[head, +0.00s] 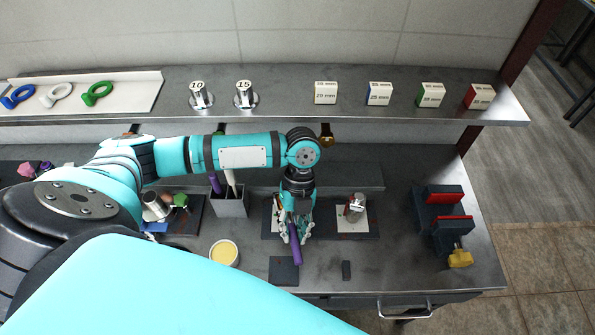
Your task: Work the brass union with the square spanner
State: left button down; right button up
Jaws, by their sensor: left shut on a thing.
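My left gripper (295,228) points down over the dark base plate on the bench. It is shut on a purple-handled tool (296,251), whose handle slants down toward the bench front. The tool's head is hidden by the fingers, so I cannot tell whether it is the square spanner. A pale plate shows beside the gripper, and whatever fitting stands there is mostly hidden. A silvery fitting (355,206) stands on a white plate (353,226) to the right, apart from the gripper. I cannot make out the brass union for certain. My right gripper is not in view.
A grey holder (229,206) with upright tools stands left of the gripper. A red-jawed vise-like block (446,216) stands right. The shelf (290,90) overhangs the bench's back.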

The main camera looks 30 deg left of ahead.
pick_arm(q)
jog(key=shift+s+a+m+y+p, duration=0.2)
jog(key=shift+s+a+m+y, duration=0.25)
jog(key=shift+a+m, duration=0.45)
jog(key=shift+s+a+m+y+p, duration=0.15)
jog(key=shift+s+a+m+y, duration=0.35)
jog(key=shift+m, duration=0.75)
jog(key=shift+s+a+m+y+p, duration=0.2)
jog(key=shift+s+a+m+y, duration=0.15)
jog(key=shift+a+m, duration=0.6)
jog(key=shift+d, duration=0.15)
jog(key=shift+d+p, duration=0.2)
jog(key=shift+p, duration=0.2)
notch_tip(320, 180, up, 7)
jog(key=p, duration=0.1)
jog(key=shift+p, duration=0.35)
